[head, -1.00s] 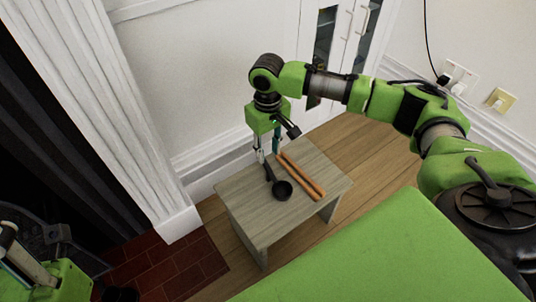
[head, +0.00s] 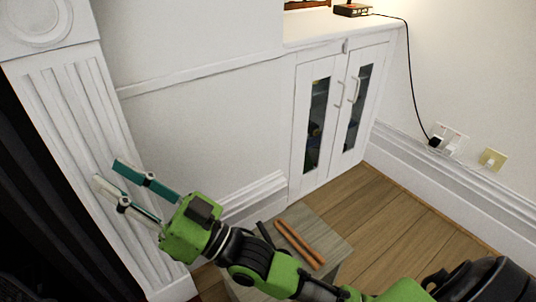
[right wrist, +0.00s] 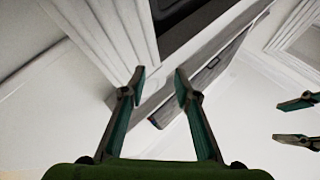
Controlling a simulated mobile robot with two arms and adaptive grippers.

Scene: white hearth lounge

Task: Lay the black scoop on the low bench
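The black scoop lies on the low bench (head: 338,246) in the head view. Only its dark handle (head: 265,234) shows, left of two orange-brown sticks; my right arm hides its bowl. My right gripper (head: 108,172) is up and left of the bench, in front of the white fluted column, with its fingers apart and nothing between them. In the right wrist view its fingers (right wrist: 160,74) are also apart and empty. A second pair of separated fingertips, seemingly my left gripper (right wrist: 298,121), shows at that view's right edge. My left gripper is not in the head view.
Two orange-brown sticks (head: 300,243) lie side by side on the bench. A white glass-doored cabinet (head: 338,115) stands behind it, with the wall at its left. Wood floor (head: 410,235) is clear to the right of the bench.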

